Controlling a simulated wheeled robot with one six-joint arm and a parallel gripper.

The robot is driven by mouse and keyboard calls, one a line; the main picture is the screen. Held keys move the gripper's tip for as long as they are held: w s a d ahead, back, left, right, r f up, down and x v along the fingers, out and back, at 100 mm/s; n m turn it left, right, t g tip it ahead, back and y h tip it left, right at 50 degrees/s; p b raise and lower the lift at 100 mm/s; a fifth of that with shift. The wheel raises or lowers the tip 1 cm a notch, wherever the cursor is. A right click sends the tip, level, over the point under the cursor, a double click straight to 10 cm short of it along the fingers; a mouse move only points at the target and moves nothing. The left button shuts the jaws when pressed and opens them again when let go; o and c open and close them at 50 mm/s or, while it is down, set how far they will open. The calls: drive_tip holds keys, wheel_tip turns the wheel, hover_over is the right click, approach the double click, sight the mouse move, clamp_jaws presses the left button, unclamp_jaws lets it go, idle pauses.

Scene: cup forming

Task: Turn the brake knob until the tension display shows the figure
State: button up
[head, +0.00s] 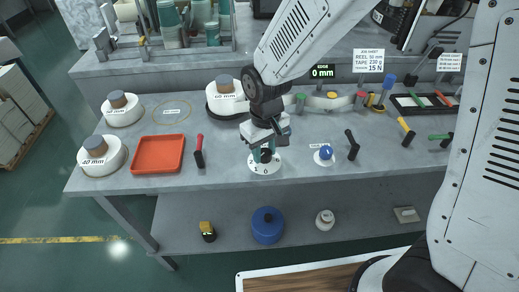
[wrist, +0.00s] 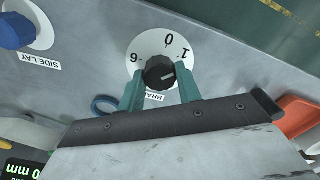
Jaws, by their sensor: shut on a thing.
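The brake knob (wrist: 160,73) is black and sits on a white round dial in the wrist view. A short pale mark on it points to the right in that view. My gripper (wrist: 161,88) has its two teal fingers on either side of the knob, shut on it. Part of the "BRA..." label is covered. In the head view, the white dial (head: 265,163) shows under my gripper (head: 263,154) at the front of the bench. A sign (head: 368,61) at the back has "15 N" on its last line. I cannot make out a tension display.
A small display (head: 322,72) marked EDGE reads 0 mm. The blue side lay knob (head: 326,152) is right of the dial. White reels stand further left and behind.

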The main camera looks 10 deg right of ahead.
sight(265, 152)
drive_tip(key=m, duration=0.5)
drive_tip(key=shift+s+m, duration=0.1)
drive_tip(key=shift+m, duration=0.3)
drive_tip(key=m, duration=0.5)
idle(0.4)
drive_tip(key=o, duration=1)
wheel_tip(265, 152, up, 8)
drive_tip(key=shift+f, duration=0.1)
